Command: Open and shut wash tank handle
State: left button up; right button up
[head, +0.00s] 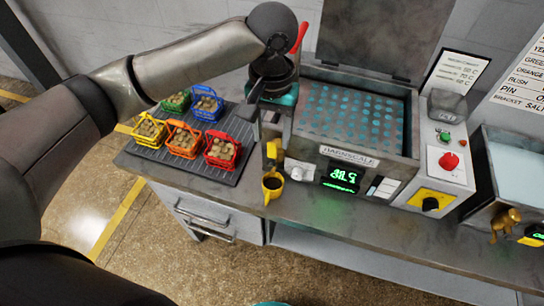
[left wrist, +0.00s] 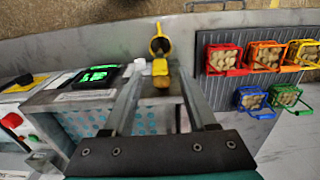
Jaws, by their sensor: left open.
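The wash tank (head: 345,158) stands on the bench with its lid (head: 375,35) raised and a perforated blue-dotted surface inside. A yellow handle (head: 272,151) stands at its front left corner, above a yellow cup-like piece (head: 273,184). In the left wrist view the yellow handle (left wrist: 160,78) shows between the fingers, with the yellow cup-like piece (left wrist: 160,45) beyond. My left gripper (head: 265,122) is open above and around the handle's line; I cannot tell whether it touches. It also shows in the left wrist view (left wrist: 158,90). My right gripper is out of view.
Coloured baskets of round pieces sit on a dark ribbed mat (head: 208,172) left of the tank. A red lever (head: 299,37) rises behind my wrist. A control panel with a red button (head: 449,161) is on the right, beside another tank (head: 515,165). The front bench strip is mostly clear.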

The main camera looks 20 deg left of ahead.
aim_at(272, 158)
pick_arm(q)
notch_tip(272, 158, down, 8)
jog(key=shift+f+b, duration=0.1)
jog(key=shift+b, duration=0.25)
grip_shut()
dwell(0.4)
dwell(1.0)
